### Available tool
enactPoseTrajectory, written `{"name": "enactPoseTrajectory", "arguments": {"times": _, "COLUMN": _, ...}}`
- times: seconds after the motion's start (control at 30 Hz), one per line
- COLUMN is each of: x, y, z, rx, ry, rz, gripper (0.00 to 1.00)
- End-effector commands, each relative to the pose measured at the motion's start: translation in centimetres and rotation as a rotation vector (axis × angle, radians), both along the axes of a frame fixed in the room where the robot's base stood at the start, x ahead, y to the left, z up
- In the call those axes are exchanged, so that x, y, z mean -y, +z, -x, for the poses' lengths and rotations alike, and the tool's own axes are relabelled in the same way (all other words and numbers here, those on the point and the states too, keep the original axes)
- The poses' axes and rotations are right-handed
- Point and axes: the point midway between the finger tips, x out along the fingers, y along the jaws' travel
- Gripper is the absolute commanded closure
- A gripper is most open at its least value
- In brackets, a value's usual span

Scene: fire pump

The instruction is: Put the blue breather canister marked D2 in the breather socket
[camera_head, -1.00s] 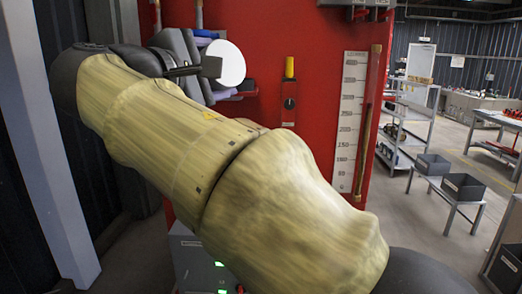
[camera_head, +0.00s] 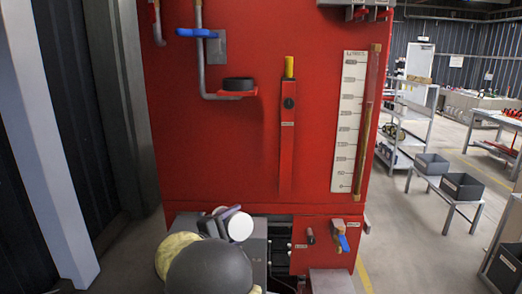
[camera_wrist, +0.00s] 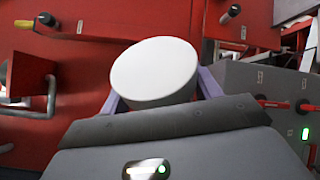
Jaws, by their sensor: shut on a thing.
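My gripper (camera_head: 226,220) is low in front of the red cabinet. It is shut on a round thing with a plain white end face (camera_head: 240,227). In the wrist view the pale purple fingers of my gripper (camera_wrist: 160,98) lie on both sides of the white-faced thing (camera_wrist: 155,72). No blue side and no D2 mark show on it, so I cannot tell whether it is the blue canister. A dark round cup (camera_head: 238,84) on a red plate at the end of a bent grey pipe may be the breather socket. It is above my gripper, apart from it.
A yellow-topped vertical lever (camera_head: 289,68) and a white level scale (camera_head: 348,120) are on the red cabinet (camera_head: 215,150). A blue-handled valve (camera_head: 342,240) is low at right. Grey bins (camera_head: 462,186) stand on a bench farther right.

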Motion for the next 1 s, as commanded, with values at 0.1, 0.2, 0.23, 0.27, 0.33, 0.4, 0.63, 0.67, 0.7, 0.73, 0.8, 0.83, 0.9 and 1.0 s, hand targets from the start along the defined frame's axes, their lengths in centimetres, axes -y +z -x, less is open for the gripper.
{"name": "enactPoseTrajectory", "arguments": {"times": 0.1, "x": 2.7, "y": -5.4, "z": -0.3, "rx": -0.007, "ry": -0.022, "rz": 0.01, "gripper": 0.73}}
{"name": "enactPoseTrajectory", "arguments": {"times": 0.2, "x": 5.1, "y": -9.5, "z": -0.1, "rx": -0.008, "ry": -0.037, "rz": 0.011, "gripper": 0.73}}
{"name": "enactPoseTrajectory", "arguments": {"times": 0.23, "x": 5.8, "y": -10.8, "z": 0.0, "rx": -0.007, "ry": -0.042, "rz": 0.01, "gripper": 0.73}}
{"name": "enactPoseTrajectory", "arguments": {"times": 0.27, "x": 6.6, "y": -12.0, "z": 0.2, "rx": -0.007, "ry": -0.046, "rz": 0.011, "gripper": 0.73}}
{"name": "enactPoseTrajectory", "arguments": {"times": 0.33, "x": 8.5, "y": -14.7, "z": 0.7, "rx": -0.007, "ry": -0.059, "rz": 0.01, "gripper": 0.73}}
{"name": "enactPoseTrajectory", "arguments": {"times": 0.4, "x": 10.5, "y": -17.3, "z": 1.3, "rx": -0.007, "ry": -0.069, "rz": 0.01, "gripper": 0.73}}
{"name": "enactPoseTrajectory", "arguments": {"times": 0.63, "x": 17.5, "y": -25.1, "z": 4.8, "rx": -0.008, "ry": -0.114, "rz": 0.011, "gripper": 0.73}}
{"name": "enactPoseTrajectory", "arguments": {"times": 0.67, "x": 18.4, "y": -25.9, "z": 5.4, "rx": -0.008, "ry": -0.12, "rz": 0.012, "gripper": 0.73}}
{"name": "enactPoseTrajectory", "arguments": {"times": 0.7, "x": 19.7, "y": -27.1, "z": 6.2, "rx": -0.008, "ry": -0.129, "rz": 0.011, "gripper": 0.73}}
{"name": "enactPoseTrajectory", "arguments": {"times": 0.73, "x": 20.7, "y": -27.9, "z": 6.9, "rx": -0.008, "ry": -0.136, "rz": 0.011, "gripper": 0.73}}
{"name": "enactPoseTrajectory", "arguments": {"times": 0.8, "x": 22.9, "y": -29.7, "z": 8.5, "rx": -0.008, "ry": -0.156, "rz": 0.011, "gripper": 0.73}}
{"name": "enactPoseTrajectory", "arguments": {"times": 0.83, "x": 23.8, "y": -30.4, "z": 9.2, "rx": -0.007, "ry": -0.163, "rz": 0.01, "gripper": 0.73}}
{"name": "enactPoseTrajectory", "arguments": {"times": 0.9, "x": 25.7, "y": -31.8, "z": 10.8, "rx": -0.007, "ry": -0.179, "rz": 0.01, "gripper": 0.73}}
{"name": "enactPoseTrajectory", "arguments": {"times": 1.0, "x": 27.7, "y": -33.0, "z": 12.6, "rx": -0.004, "ry": -0.198, "rz": 0.007, "gripper": 0.73}}
